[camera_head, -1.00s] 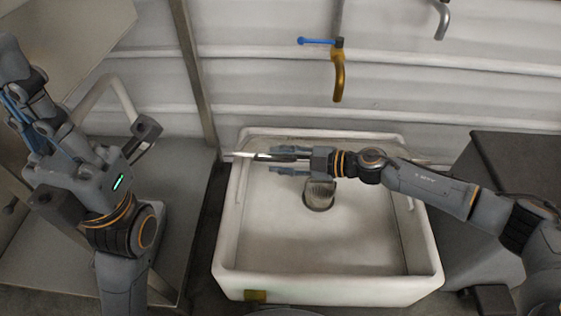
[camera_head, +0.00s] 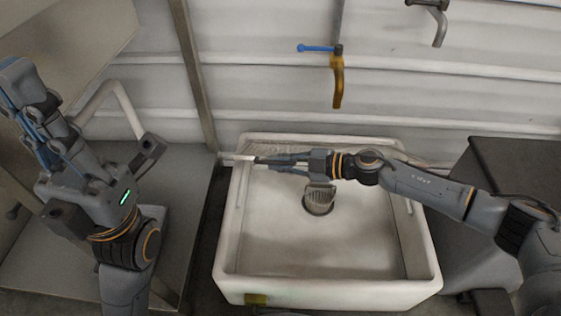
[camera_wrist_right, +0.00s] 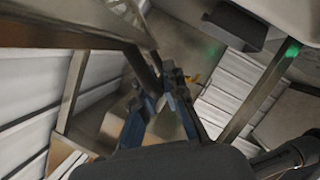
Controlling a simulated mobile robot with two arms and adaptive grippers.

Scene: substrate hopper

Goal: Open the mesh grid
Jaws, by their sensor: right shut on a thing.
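The white sink (camera_head: 327,290) stands in the middle of the head view. The mesh grid (camera_head: 290,147) shows as a thin, fine-hatched grey strip along the sink's back, seen nearly edge-on. My right gripper (camera_head: 268,160) reaches in from the right above the back of the sink and is shut on the grid's near edge. In the right wrist view, the blue fingers (camera_wrist_right: 168,95) meet below the grid's frame bar (camera_wrist_right: 70,35); the exact contact is hard to see. My left gripper (camera_head: 35,105) is raised at the left, away from the sink; its jaw opening is unclear.
A tap with a blue handle (camera_head: 320,47) and brass spout hangs above the sink, with a grey spout (camera_head: 440,28) to its right. A dark box (camera_head: 510,155) stands right of the sink. A metal post (camera_head: 192,70) rises behind its left side.

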